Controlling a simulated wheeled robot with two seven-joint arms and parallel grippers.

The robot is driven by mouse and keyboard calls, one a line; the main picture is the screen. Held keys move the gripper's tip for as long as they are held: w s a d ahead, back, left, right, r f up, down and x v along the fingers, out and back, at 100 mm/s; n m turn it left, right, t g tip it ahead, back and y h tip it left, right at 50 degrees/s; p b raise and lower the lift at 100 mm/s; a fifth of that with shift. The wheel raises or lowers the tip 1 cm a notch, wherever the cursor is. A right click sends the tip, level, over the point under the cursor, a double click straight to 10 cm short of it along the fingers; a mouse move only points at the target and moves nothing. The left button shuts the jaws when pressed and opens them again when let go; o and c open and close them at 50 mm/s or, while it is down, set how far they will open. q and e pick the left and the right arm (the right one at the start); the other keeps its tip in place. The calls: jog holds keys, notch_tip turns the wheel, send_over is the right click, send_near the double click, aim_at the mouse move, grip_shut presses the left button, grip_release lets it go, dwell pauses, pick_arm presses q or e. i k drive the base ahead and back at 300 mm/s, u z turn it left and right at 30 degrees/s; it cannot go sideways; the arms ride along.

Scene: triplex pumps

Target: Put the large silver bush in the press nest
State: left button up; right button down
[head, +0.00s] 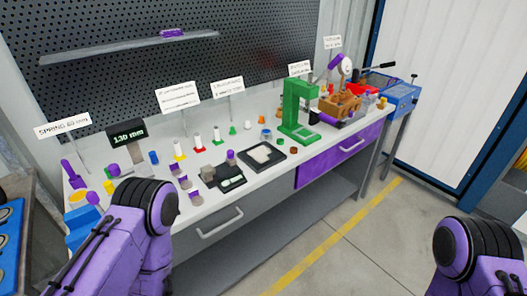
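The green press (291,103) stands on the workbench right of the middle. Its base has a dark opening, and I cannot make out a nest clearly there. A small grey block-like part (207,172) stands near the bench's front edge, beside a dark tray. I cannot tell whether it is the large silver bush, and no other part is clearly that bush at this size. My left arm reaches in at the lower left and my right arm at the lower right. Neither gripper shows in the picture.
The bench top (250,182) holds many small coloured parts and a black tray (266,157). A display (127,134) reads 130 mm. An orange fixture (341,104) and a blue bench unit (400,92) are on the right. The floor in front is clear.

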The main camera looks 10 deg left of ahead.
aim_at(305, 134)
jog(key=u, duration=0.05)
jog(key=k, duration=0.7)
jog(key=z, duration=0.85)
jog(key=i, duration=1.5)
jog(key=u, duration=0.7)
